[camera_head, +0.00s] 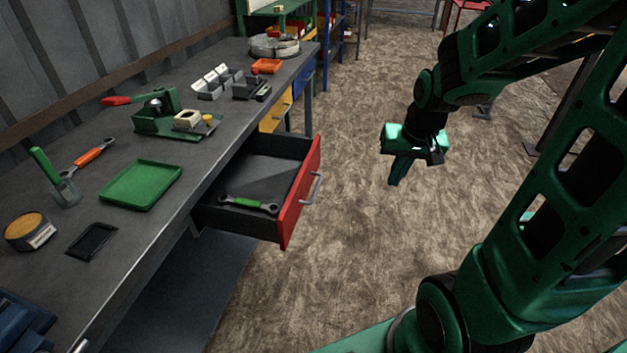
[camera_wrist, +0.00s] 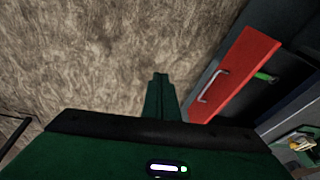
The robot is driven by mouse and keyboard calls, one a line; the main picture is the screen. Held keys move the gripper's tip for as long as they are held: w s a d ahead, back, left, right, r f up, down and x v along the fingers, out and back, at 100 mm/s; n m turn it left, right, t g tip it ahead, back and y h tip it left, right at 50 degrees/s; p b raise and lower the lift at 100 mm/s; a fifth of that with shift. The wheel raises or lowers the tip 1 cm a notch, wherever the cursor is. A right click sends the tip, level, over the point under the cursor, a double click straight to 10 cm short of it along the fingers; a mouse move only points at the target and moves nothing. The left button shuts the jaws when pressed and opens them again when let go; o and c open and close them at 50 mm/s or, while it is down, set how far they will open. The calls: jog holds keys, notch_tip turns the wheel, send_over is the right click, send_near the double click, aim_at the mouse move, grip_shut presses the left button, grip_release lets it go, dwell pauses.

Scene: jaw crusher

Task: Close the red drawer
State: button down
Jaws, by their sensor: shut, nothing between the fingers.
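The red drawer (camera_head: 302,193) stands pulled out from under the dark workbench, with a red front and a grey bar handle (camera_head: 313,188). A wrench with a green grip (camera_head: 248,204) lies inside it. My gripper (camera_head: 397,172) hangs over the floor, to the right of the drawer front and apart from it, fingers pointing down. It is shut and empty. In the wrist view the red drawer front (camera_wrist: 237,75) and its handle (camera_wrist: 213,86) are at the right, and my shut fingers (camera_wrist: 159,82) are at the middle, left of the front and not touching it.
The workbench (camera_head: 75,290) holds a green tray (camera_head: 141,185), a green press (camera_head: 165,115), an orange tool (camera_head: 88,157) and grey bins (camera_head: 216,82). A yellow drawer (camera_head: 276,109) and a blue drawer (camera_head: 303,78) sit farther back, seemingly shut. The floor (camera_head: 340,250) between drawer and arm is clear.

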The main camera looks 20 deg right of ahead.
jog(key=w+a+f+t+y, duration=0.1)
jog(key=w+a+f, duration=0.2)
jog(key=w, duration=0.3)
jog(key=w+a+f+t+y, duration=0.1)
jog(key=w+a+f+t, duration=0.1)
jog(key=w+a+f, duration=0.3)
jog(key=w+a+f+t, duration=0.1)
jog(key=w+a, duration=0.1)
jog(key=w, duration=0.5)
send_near(309, 183)
jog(key=shift+m, duration=0.3)
jog(key=shift+x, duration=2)
jog(key=shift+s+a, duration=0.1)
